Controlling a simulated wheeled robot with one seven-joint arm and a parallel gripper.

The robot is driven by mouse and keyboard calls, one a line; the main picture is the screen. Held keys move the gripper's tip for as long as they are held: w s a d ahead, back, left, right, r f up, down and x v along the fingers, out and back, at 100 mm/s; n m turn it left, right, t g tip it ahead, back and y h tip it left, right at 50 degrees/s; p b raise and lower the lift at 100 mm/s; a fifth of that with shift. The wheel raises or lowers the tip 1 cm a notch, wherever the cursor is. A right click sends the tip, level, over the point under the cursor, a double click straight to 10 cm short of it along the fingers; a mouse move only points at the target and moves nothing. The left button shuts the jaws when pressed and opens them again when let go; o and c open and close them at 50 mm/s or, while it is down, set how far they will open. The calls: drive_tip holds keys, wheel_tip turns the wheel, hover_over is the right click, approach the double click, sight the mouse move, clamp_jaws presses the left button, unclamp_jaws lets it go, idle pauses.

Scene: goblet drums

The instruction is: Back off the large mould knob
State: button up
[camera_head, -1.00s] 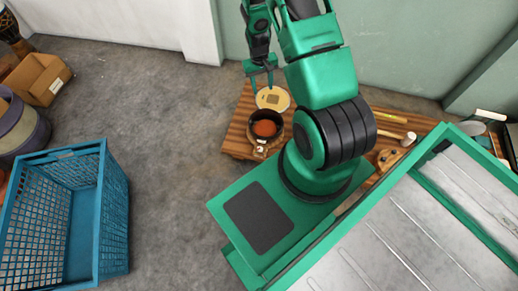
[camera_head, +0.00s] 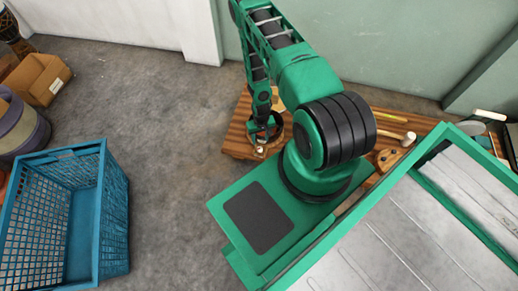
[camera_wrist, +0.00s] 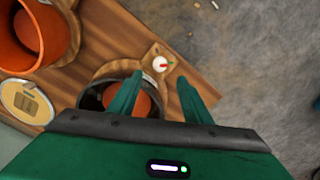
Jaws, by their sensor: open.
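The mould is a dark ring around an orange-brown filling (camera_wrist: 144,105), on the wooden bench; my gripper's fingers partly cover it in the wrist view. Its knob is a small pale round cap with a red mark (camera_wrist: 160,64), on a wooden bracket at the mould's edge. In the head view the knob (camera_head: 260,150) shows as a small pale spot just below my gripper (camera_head: 264,136). My gripper (camera_wrist: 160,78) is open and empty, its two fingers pointing towards the knob, one either side of it in the picture. I cannot tell the remaining gap.
An orange pot (camera_wrist: 22,35) and a round cream disc (camera_wrist: 27,101) lie beside the mould. The wooden bench (camera_head: 238,132) holds a mallet (camera_head: 408,139) to the right. A blue crate (camera_head: 115,215) stands on the floor at left. Grey floor between is clear.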

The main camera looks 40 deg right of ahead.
sight(260, 149)
wheel_tip(260, 149, down, 10)
drive_tip(key=shift+r, duration=0.25)
idle(0.3)
drive_tip(key=c, duration=1.1)
drive_tip(key=shift+o, duration=0.2)
drive_tip(key=shift+a, duration=0.2)
drive_tip(key=shift+d, duration=0.1)
